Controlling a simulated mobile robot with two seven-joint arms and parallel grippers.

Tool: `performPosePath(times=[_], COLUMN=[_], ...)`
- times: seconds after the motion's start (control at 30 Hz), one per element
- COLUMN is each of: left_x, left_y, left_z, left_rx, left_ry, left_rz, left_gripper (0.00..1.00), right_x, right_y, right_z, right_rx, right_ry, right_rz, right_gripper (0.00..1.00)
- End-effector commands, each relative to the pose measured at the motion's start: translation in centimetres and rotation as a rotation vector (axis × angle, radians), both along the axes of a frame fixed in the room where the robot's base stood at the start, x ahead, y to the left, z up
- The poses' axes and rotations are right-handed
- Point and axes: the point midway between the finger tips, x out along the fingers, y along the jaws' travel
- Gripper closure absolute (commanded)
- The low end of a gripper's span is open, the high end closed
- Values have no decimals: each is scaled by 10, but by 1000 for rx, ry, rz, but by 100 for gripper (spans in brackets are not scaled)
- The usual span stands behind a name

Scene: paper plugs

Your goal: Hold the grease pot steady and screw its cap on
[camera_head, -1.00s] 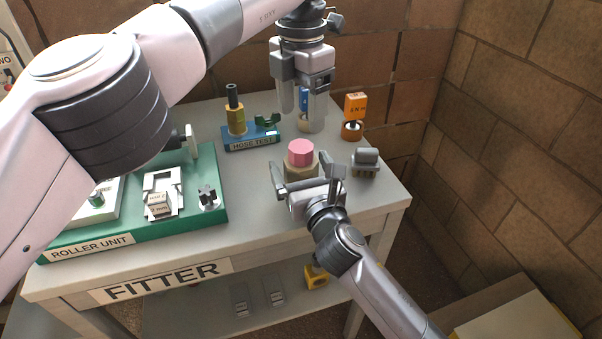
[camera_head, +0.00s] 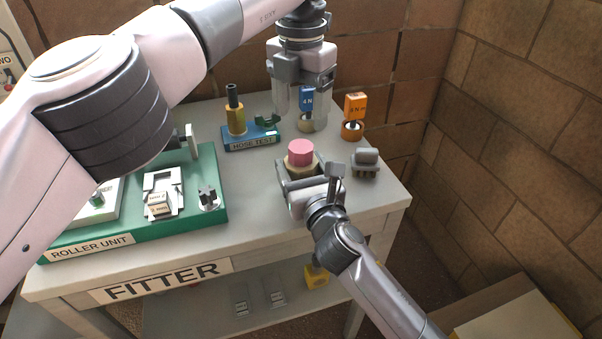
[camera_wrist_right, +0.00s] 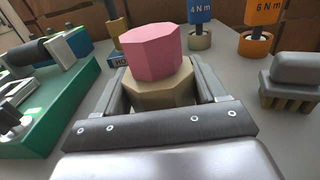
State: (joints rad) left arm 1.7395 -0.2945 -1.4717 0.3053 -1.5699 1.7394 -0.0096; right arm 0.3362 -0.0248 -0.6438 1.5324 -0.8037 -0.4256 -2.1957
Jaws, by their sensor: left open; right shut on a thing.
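The grease pot (camera_head: 289,169) is a tan faceted body on the table, with a pink faceted cap (camera_head: 300,152) on top of it. In the right wrist view the pot (camera_wrist_right: 160,88) stands upright between my right fingers, with the cap (camera_wrist_right: 151,52) above it; whether the cap is threaded on cannot be told. My right gripper (camera_head: 306,172) is shut on the pot from the near side, and it also shows in the right wrist view (camera_wrist_right: 163,95). My left gripper (camera_head: 300,110) is open and empty, pointing down above and behind the pot.
A grey brush-like block (camera_head: 365,160) sits right of the pot. The hose test stand (camera_head: 250,138) and green roller unit (camera_head: 215,214) are to the left.

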Motion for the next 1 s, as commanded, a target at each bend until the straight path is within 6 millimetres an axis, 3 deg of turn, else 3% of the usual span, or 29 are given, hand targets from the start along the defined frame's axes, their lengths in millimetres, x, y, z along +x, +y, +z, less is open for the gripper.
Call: performPosePath(times=[0.2, 0.4, 1.0], left_x=[0, 0, 0], left_y=[0, 0, 0], left_z=[0, -1, -5], left_rx=[-1, 0, 0], left_ry=[2, 1, 2], left_rz=[300, 483, 540], left_gripper=[30, 30, 30], right_x=[0, 0, 0], right_y=[0, 0, 0], right_z=[0, 0, -1], right_rx=[0, 0, 0], right_ry=[1, 1, 1], right_rz=[0, 0, 0], right_gripper=[100, 100, 100])
